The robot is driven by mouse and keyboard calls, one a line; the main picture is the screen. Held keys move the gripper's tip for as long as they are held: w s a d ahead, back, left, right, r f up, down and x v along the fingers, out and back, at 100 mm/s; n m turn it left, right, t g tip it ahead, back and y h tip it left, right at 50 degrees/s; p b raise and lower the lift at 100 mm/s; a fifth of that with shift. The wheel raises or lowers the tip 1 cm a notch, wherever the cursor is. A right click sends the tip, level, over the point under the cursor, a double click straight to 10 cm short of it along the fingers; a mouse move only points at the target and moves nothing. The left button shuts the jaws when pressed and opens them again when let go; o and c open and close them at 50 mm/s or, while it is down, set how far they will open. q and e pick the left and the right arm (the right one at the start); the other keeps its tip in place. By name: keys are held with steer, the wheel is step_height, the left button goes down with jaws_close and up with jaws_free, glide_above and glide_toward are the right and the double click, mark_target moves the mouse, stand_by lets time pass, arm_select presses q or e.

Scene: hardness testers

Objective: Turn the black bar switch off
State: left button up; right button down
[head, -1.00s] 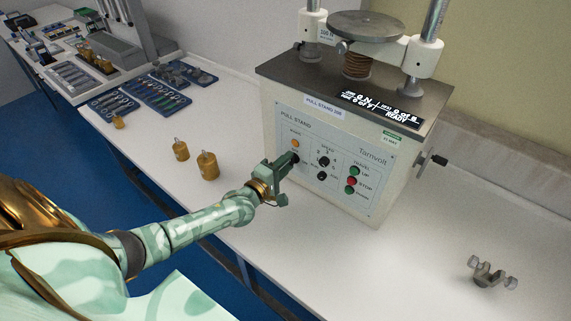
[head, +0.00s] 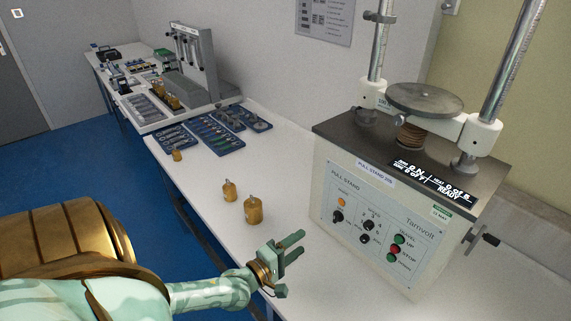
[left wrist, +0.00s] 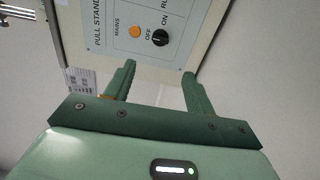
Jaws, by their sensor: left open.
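The black bar switch (head: 338,216) is on the left of the pull stand's (head: 330,165) front panel, under the orange MAINS lamp (head: 341,202). In the left wrist view the switch (left wrist: 160,37) is a round black knob with a small pale mark, near the words OFF and ON; I cannot tell surely which one it points to. My left gripper (head: 300,244) is open and empty, apart from the panel, in front of and below the switch. In the left wrist view its fingers (left wrist: 158,70) point towards the panel, with the switch beyond the gap. My right gripper is not in view.
Other black knobs (head: 369,225) and green and red buttons (head: 394,249) sit further right on the panel. The lit display (head: 433,182) shows READY. Brass weights (head: 253,210) stand on the white bench left of the machine. Tool trays (head: 213,133) lie further back.

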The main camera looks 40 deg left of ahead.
arm_select(q)
steer(key=shift+s+a, duration=0.15)
steer(key=shift+s, duration=1.65)
